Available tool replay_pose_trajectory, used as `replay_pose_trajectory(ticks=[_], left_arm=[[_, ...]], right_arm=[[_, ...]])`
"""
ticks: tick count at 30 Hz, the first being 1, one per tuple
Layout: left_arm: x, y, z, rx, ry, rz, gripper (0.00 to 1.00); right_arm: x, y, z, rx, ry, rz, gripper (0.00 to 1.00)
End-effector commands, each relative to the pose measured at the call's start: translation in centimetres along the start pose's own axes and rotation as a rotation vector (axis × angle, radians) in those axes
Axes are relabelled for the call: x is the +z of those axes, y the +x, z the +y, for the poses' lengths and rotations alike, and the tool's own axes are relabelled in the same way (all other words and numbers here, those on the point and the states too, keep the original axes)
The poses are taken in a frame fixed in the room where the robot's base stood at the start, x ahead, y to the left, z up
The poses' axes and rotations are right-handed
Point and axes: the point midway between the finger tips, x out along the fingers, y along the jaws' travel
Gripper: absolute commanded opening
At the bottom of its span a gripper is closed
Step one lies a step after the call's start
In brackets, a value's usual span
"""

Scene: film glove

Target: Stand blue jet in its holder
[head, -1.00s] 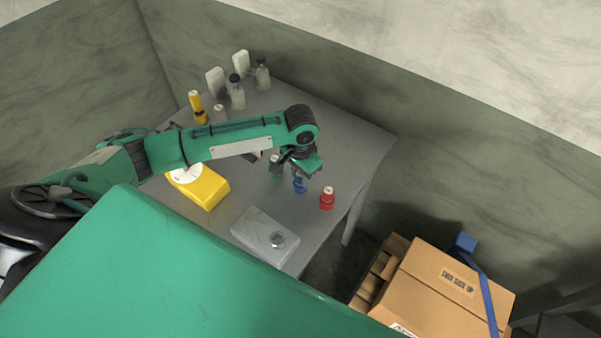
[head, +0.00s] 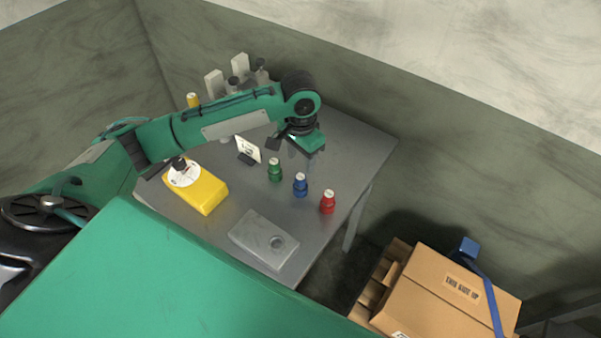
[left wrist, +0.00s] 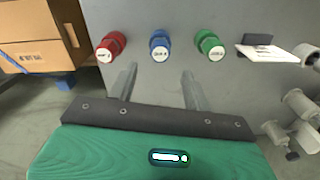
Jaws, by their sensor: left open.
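The blue jet (head: 300,185) stands upright on the grey table, between the green jet (head: 275,170) and the red jet (head: 327,202). In the left wrist view the blue jet (left wrist: 160,45) is in the middle, beyond the fingertips, with the red jet (left wrist: 111,46) to its left and the green jet (left wrist: 209,45) to its right. My left gripper (left wrist: 158,78) is open and empty, raised above the table behind the jets and apart from them. My right gripper is not in view.
A yellow block with a white dial (head: 208,193) sits at the table's left. A small white card on a stand (head: 248,150) is behind the green jet. Grey bottles (head: 261,75) stand at the back. A cardboard box (head: 450,295) is right of the table.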

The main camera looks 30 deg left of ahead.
Motion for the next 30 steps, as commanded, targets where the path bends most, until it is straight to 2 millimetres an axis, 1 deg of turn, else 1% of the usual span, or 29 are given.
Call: replay_pose_trajectory(ticks=[1,3,6,9,26,30], left_arm=[[-0.1,-0.8,0.0,-0.002,0.001,0.003,0.50],[-0.1,-1.9,0.0,-0.001,0.002,0.003,0.50],[-0.1,-2.9,0.0,-0.001,0.000,0.001,0.50],[0.0,-3.5,0.0,0.000,0.001,0.000,0.50],[0.0,-3.6,0.0,0.000,0.001,-0.001,0.50],[0.0,-3.6,0.0,0.000,0.001,-0.001,0.50]], right_arm=[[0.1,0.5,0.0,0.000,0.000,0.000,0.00],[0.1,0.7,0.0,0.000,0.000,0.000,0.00],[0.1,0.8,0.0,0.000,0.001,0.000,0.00],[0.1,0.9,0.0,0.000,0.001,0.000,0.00],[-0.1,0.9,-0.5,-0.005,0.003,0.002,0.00],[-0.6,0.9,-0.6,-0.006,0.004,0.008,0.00]])
